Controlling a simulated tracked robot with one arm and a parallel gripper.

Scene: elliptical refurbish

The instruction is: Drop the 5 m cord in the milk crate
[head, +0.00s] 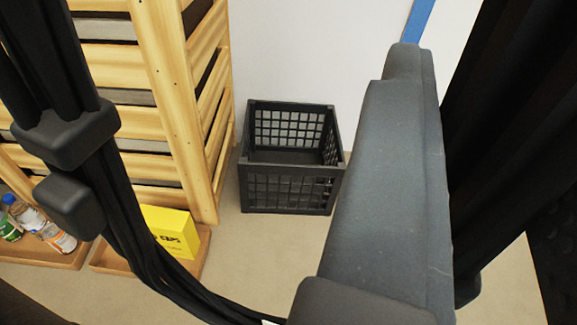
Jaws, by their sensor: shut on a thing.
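The black milk crate (295,171) stands upright on the floor against the white wall, near the picture's middle. Its top is open, and the inside that shows looks empty. The black 5 m cord (118,205) hangs in a large looped bundle very close to the camera, with two dark blocky pieces on its left side. More dark strands show at the right. My gripper (400,110), a long grey shape right of centre, is shut on the cord. The grip itself is hidden. The cord is apart from the crate, which lies beyond it.
A wooden slatted rack (175,100) stands just left of the crate. In front of it are low wooden trays, one with a yellow box (172,232), another with bottles (45,225). A blue strip (418,20) is on the wall. The floor (255,260) before the crate is clear.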

